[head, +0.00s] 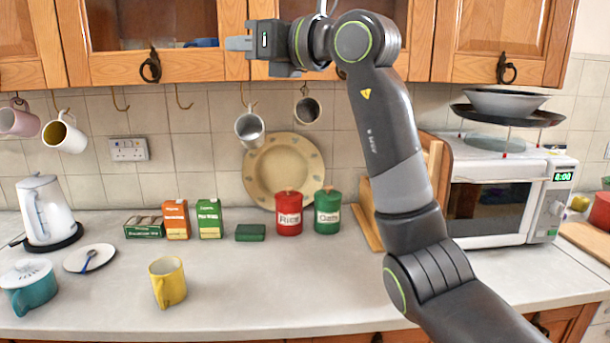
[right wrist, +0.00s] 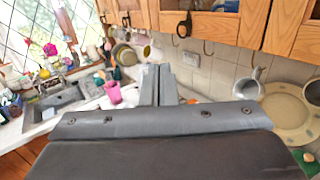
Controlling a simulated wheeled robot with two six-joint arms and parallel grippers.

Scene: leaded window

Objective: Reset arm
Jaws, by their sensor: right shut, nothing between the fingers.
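My right arm (head: 385,130) rises from the lower right of the head view, in front of the counter and the microwave. My right gripper (head: 232,43) is at its upper end, pointing left in front of the wooden wall cupboards (head: 190,66). Its fingers are together with nothing between them. In the right wrist view the shut fingers (right wrist: 155,70) stand upright at the centre, with the sink and window beyond to the left. My left gripper is in neither view.
Mugs hang from hooks below the cupboards, including a metal mug (head: 250,130). The counter (head: 250,290) holds a kettle (head: 45,208), yellow mug (head: 168,282), boxes, red tin (head: 289,214), green tin (head: 327,212) and microwave (head: 495,200). The counter's front middle is clear.

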